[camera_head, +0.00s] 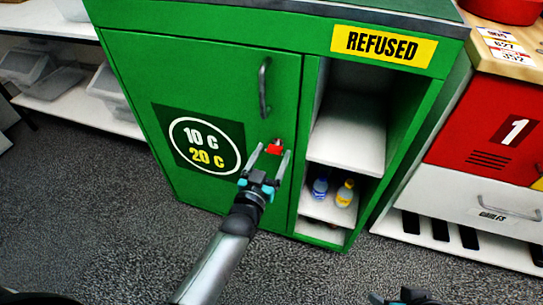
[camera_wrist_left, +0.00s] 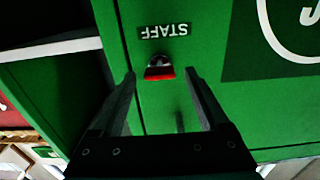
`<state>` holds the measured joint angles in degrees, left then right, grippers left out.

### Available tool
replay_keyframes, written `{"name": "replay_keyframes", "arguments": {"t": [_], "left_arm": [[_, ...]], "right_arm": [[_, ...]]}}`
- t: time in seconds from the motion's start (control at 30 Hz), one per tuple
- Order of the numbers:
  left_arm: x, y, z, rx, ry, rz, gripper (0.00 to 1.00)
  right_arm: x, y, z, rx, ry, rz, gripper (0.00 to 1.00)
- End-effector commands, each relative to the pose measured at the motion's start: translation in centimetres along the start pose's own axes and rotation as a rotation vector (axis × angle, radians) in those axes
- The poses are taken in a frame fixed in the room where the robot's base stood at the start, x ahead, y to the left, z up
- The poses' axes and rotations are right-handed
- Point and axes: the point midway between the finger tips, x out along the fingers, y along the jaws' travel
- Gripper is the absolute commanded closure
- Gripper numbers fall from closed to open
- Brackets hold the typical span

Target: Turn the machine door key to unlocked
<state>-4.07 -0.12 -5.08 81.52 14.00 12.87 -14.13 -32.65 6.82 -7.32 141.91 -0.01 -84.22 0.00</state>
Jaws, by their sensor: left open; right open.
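The key (camera_head: 275,149) is a small red piece on the green machine door (camera_head: 215,75), low near the door's right edge. In the left wrist view the red key (camera_wrist_left: 159,73) shows below an upside-down STAFF label (camera_wrist_left: 164,31). My left gripper (camera_head: 272,156) is open, its fingers pointing at the door on either side of the key. The left wrist view shows a gap between the key and each finger; whether the tips reach its depth is unclear. The key's turned position is hard to tell. My right gripper (camera_head: 405,298) is partly cut off at the bottom edge, away from the door.
A grey vertical handle (camera_head: 264,88) sits above the key. Right of the door are open shelves (camera_head: 345,130) with a blue bottle (camera_head: 320,188) and a yellow bottle (camera_head: 345,193). A red cabinet (camera_head: 480,125) stands further right. The carpet (camera_head: 100,220) is clear.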

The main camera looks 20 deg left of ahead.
Motion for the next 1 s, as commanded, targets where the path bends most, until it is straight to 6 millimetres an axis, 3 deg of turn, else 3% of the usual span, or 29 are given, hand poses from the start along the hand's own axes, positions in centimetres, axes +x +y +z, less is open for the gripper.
{"name": "replay_keyframes", "arguments": {"t": [0.17, 0.87, 1.0], "left_arm": [[0.01, 0.0, -0.02, 0.0, 0.0, 0.0, 0.22], [-0.02, 0.0, -0.02, 0.0, 0.001, 0.0, 1.0], [-0.02, -0.01, -0.03, 0.0, 0.001, 0.0, 1.0]], "right_arm": [[-0.02, 0.02, 0.01, 0.0, -0.001, 0.0, 0.5], [0.01, 0.02, 0.0, 0.0, 0.0, 0.001, 0.5], [0.01, 0.02, 0.0, 0.0, 0.0, 0.0, 0.5]]}}
